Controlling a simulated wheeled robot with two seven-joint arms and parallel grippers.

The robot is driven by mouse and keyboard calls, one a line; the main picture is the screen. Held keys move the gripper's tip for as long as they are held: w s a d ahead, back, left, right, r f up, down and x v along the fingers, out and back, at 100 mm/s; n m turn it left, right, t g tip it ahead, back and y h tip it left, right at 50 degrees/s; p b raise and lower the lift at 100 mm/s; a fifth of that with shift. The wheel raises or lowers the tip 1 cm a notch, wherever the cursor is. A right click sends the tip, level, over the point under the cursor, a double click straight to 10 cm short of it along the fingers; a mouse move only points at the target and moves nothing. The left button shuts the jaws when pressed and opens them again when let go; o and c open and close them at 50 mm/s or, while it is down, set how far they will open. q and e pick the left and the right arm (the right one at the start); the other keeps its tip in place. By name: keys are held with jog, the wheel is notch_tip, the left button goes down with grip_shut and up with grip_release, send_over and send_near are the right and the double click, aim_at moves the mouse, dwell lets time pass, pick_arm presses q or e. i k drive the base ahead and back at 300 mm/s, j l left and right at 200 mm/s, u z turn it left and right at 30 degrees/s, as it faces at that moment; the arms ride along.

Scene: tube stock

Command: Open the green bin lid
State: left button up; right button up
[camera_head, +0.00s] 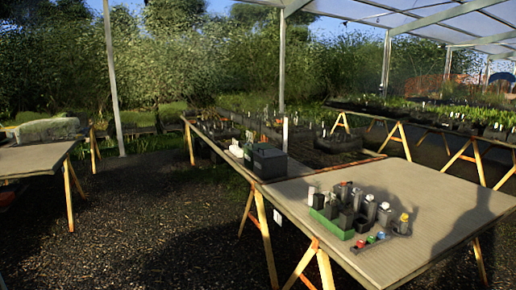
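A boxy dark bin (268,164) with a greenish tint stands at the far left corner of the near table (440,200). Its top looks covered, but it is too dark and small to tell how the lid lies. A bright green tray or base (330,225) sits near the table's front left edge, with dark blocks standing in it. I cannot tell from this view whether either one is the green bin. Neither of my grippers is in view.
Several bottles and jars (384,213) stand beside the green tray, with small coloured caps (371,239) in front. The table's right half is clear. Plant benches stand behind. Another table (30,160) is at left, with open gravel (170,230) between.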

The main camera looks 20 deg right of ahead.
aim_at(263, 146)
jog(key=i+l+z, duration=0.2)
jog(key=i, duration=0.2)
jog(key=i+z, duration=0.2)
jog(key=i, duration=0.25)
